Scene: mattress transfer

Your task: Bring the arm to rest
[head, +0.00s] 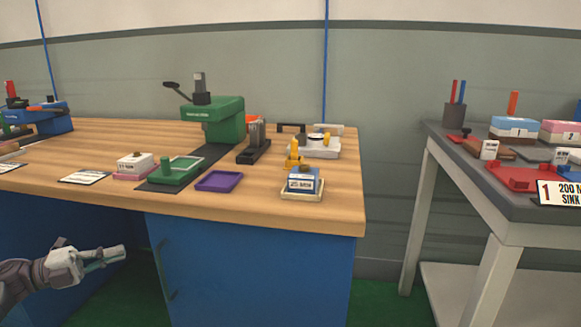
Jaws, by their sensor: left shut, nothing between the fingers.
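My left gripper (112,256) shows at the lower left of the head view. It is shut and empty, with its fingers pointing right. It is in front of the blue base of the wooden workbench (330,210), below the level of the tabletop, and touches none of the objects on it. My left forearm comes in from the lower left corner. My right gripper is not in the picture.
On the workbench stand a green press (222,118), a green tray (177,171), a purple tray (219,181) and a blue block (304,179) on a cream tray. A grey table (512,205) with several items stands at right. A floor gap separates the two.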

